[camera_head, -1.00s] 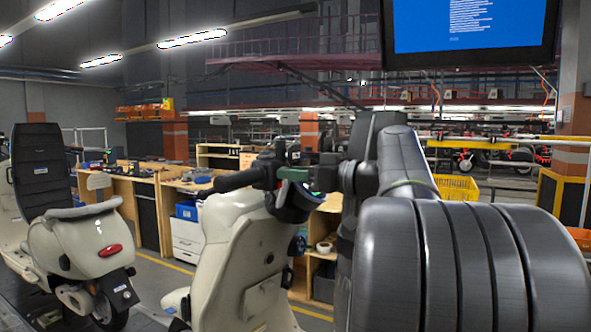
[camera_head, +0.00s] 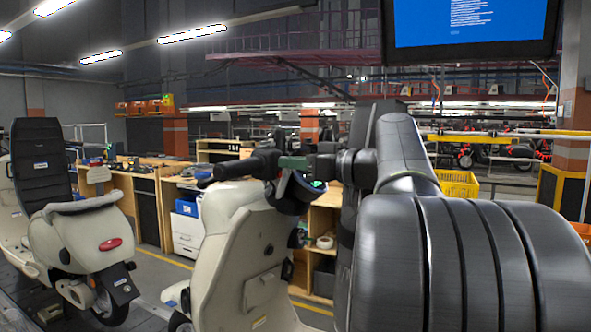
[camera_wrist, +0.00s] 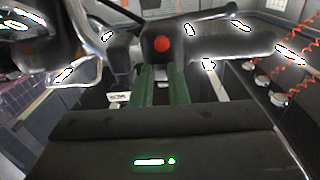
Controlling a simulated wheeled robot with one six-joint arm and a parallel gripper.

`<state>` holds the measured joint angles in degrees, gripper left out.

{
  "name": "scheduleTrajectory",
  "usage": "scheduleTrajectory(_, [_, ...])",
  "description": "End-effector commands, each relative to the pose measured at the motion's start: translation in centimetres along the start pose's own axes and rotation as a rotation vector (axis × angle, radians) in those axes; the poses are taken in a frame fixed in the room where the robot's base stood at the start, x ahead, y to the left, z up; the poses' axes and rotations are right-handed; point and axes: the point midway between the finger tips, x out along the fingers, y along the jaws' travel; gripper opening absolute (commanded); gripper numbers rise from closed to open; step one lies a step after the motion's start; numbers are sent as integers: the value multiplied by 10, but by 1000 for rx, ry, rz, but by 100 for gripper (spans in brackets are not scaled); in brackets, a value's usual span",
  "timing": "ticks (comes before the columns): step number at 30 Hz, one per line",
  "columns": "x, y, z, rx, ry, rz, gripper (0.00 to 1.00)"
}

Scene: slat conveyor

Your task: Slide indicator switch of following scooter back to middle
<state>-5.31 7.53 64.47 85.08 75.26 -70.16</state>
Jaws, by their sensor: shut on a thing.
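In the wrist view, the two green fingers of my gripper (camera_wrist: 160,84) are close together and reach to a dark switch block (camera_wrist: 165,48) with a round red button (camera_wrist: 162,43). They are shut on a part at the block's near side. The indicator slider itself is hidden by the fingers, so its position cannot be told.
A second cream scooter (camera_head: 85,240) with a tall black backrest stands at the left. Wooden workbenches (camera_head: 150,185) with drawers stand behind. A screen (camera_head: 470,28) hangs at the upper right. A yellow crate (camera_head: 458,184) lies at the right, behind my arm.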

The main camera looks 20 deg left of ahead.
Motion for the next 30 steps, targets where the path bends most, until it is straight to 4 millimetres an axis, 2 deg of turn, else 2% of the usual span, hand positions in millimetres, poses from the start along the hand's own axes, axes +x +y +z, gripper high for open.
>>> scheduleTrajectory(1, [0,-2,4,-2,0,-1,0])
scheduleTrajectory(11, [0,-4,0,0,0,0,0])
scheduleTrajectory(12, [0,-4,0,0,0,0,16])
scheduleTrajectory(15, [0,-4,0,0,0,0,35])
scheduleTrajectory(25, [-2,-3,0,0,0,0,36])
scheduleTrajectory(30, [-16,-3,2,-1,2,3,36])
